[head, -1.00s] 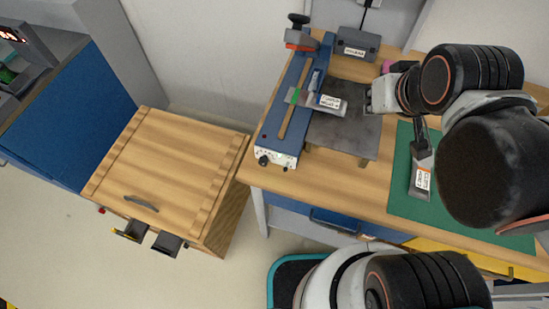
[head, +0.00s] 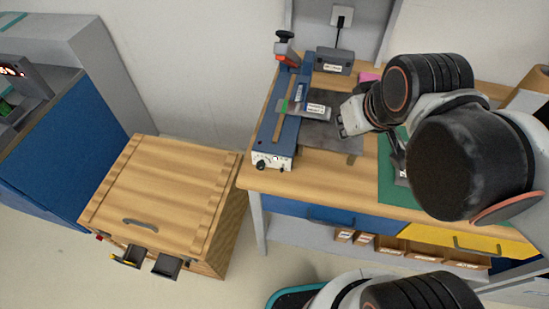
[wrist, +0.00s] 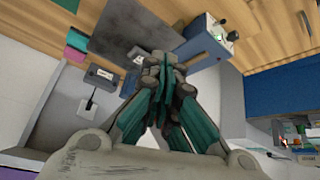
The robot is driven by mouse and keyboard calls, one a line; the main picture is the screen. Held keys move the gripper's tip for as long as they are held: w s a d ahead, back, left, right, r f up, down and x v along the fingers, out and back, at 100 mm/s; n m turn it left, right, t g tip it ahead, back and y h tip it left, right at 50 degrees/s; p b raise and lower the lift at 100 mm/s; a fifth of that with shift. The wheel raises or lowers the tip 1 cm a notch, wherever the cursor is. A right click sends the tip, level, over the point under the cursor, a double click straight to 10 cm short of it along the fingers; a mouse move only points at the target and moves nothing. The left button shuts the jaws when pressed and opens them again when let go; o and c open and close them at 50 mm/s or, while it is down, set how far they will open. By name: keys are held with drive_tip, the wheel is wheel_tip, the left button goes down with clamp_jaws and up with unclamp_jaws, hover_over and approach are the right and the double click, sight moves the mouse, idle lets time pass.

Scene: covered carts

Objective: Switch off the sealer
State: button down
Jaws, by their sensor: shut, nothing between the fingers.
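The sealer (head: 273,140) is a long blue device on the left end of the wooden bench, with a black and red handle (head: 286,52) at its far end. Its pale front panel carries a dark knob (head: 261,165) and small controls too small to read. The sealer also shows in the wrist view (wrist: 202,42), with its panel and knobs at the upper right. My gripper (head: 344,126) is right of the sealer above the dark plate, apart from the panel. Its fingers are shut and empty.
A dark grey box (head: 333,61) stands behind, cabled to a wall socket (head: 342,16). A green mat (head: 388,178) lies right on the bench (head: 330,179). A wooden-lidded cart (head: 165,185) stands left, with a floor gap between it and the bench.

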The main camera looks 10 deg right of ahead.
drive_tip(key=w+a+f+n+g+p, duration=0.2)
drive_tip(key=w+a+n+g+p, duration=0.55)
drive_tip(key=w+n, duration=0.4)
drive_tip(key=s+a+f+n, duration=0.2)
drive_tip(key=a+n, duration=0.2)
drive_tip(key=a, duration=0.3)
drive_tip(key=shift+f+y+b, duration=0.35)
drive_tip(key=shift+y+b, duration=0.05)
drive_tip(key=shift+f+g, duration=0.1)
drive_tip(key=shift+g, duration=0.15)
